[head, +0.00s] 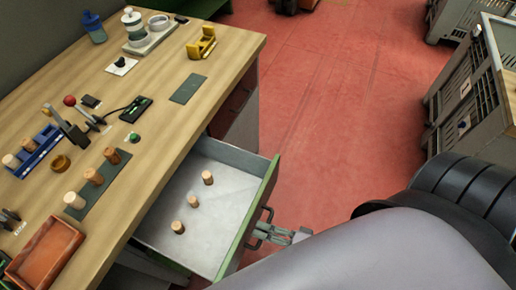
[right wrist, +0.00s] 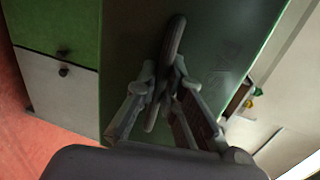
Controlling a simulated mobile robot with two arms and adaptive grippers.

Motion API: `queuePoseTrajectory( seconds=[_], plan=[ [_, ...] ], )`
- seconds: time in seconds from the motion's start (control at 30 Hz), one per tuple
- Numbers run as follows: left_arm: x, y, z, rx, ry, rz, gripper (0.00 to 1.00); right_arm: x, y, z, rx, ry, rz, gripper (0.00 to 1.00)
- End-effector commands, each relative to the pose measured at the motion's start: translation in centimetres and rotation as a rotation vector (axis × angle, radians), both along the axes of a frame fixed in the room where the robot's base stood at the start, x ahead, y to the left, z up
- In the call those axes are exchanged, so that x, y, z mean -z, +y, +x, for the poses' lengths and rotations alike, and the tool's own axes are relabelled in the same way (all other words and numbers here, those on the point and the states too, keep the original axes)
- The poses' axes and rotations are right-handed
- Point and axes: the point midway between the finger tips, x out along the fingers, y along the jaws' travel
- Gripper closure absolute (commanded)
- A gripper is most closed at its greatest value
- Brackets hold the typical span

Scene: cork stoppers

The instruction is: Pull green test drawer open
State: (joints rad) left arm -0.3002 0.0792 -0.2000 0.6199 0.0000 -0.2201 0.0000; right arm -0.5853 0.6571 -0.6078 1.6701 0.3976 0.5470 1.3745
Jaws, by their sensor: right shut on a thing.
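The green-fronted drawer (head: 255,205) stands open, pulled out from under the wooden bench. Its pale tray holds several cork stoppers, one of them at the upper middle (head: 207,177). A dark bar handle (head: 267,213) is on the drawer's outer face. My right gripper (head: 265,233) is shut on this handle. In the right wrist view the fingers (right wrist: 160,90) close around the handle (right wrist: 174,38) in front of the green panel (right wrist: 220,45). My left gripper is not in view.
The bench top (head: 165,125) carries corks on a dark mat, a blue rack (head: 38,150), a red-knobbed lever device, a yellow holder (head: 202,44) and an orange tray (head: 45,248). Grey crates (head: 465,95) stand at the right. Red floor (head: 330,90) is clear between.

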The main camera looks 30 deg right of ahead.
Motion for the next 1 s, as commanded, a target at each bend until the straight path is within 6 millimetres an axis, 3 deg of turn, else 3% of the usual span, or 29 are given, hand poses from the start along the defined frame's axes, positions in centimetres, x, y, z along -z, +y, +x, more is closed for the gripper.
queuePoseTrajectory(
  seconds=[0.27,0.3,0.6,1.0],
  plan=[
    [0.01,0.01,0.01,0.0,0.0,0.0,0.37,0.08,-0.04,-0.03,0.0,0.001,-0.002,1.0],
    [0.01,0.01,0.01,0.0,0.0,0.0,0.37,0.08,-0.04,-0.03,0.0,0.001,-0.002,0.9],
    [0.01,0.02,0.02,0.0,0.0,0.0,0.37,0.03,0.0,0.0,0.0,0.001,-0.001,0.7],
    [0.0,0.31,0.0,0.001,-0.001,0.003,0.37,-0.08,-0.46,-0.69,-0.001,0.003,-0.002,0.7]
  ],
)
